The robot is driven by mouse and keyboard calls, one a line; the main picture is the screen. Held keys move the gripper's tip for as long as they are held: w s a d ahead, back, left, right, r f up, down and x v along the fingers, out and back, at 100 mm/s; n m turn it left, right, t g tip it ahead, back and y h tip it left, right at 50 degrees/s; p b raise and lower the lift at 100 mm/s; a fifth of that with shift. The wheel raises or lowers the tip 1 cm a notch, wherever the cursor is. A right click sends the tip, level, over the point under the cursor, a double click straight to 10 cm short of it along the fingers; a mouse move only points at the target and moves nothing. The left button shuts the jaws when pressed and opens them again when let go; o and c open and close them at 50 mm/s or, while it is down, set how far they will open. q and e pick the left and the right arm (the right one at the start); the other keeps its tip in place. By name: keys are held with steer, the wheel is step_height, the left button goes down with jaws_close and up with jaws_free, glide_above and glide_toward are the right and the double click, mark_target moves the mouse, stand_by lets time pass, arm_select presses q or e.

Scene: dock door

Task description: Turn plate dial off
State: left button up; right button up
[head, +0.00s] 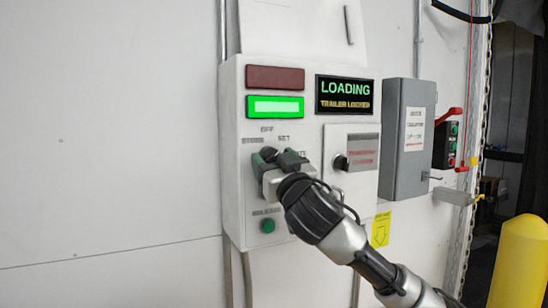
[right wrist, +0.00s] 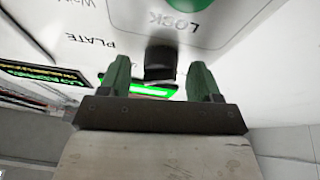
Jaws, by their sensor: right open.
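The plate dial, a black knob (right wrist: 160,60), shows in the right wrist view on the white panel near the word PLATE. My right gripper (right wrist: 158,70) is open, with one green finger on each side of the knob; I cannot tell whether they touch it. In the head view my right gripper (head: 280,157) is at the front of the white control box (head: 232,190), below the OFF and SET labels. It hides most of the dial there, so its pointing direction is unclear. My left gripper is not in view.
The box has a dark red lamp (head: 275,78), a lit green lamp (head: 275,106) and a green button (head: 267,226). A second black knob (head: 341,163) sits close to the right, under the LOADING sign (head: 345,94). A grey cabinet (head: 408,140) and yellow post (head: 520,262) stand further right.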

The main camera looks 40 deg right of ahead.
steer(key=shift+c, duration=0.3)
steer(key=c, duration=0.8)
steer(key=shift+c, duration=0.2)
steer(key=shift+f+n+y, duration=0.1)
steer(key=shift+n+y, duration=0.2)
steer(key=shift+n, duration=0.3)
steer(key=n+y, duration=0.2)
steer(key=n, duration=0.2)
steer(key=shift+d+t, duration=0.15)
steer(key=shift+t, duration=0.15)
steer(key=n+y, duration=0.2)
steer(key=n, duration=0.2)
steer(key=n+y+p, duration=0.1)
steer(key=n+y, duration=0.1)
steer(key=n, duration=0.2)
steer(key=shift+s+d+g, duration=0.1)
steer(key=shift+d+g, duration=0.05)
steer(key=shift+g, duration=0.25)
steer(key=shift+n, duration=0.5)
steer(key=o, duration=0.9)
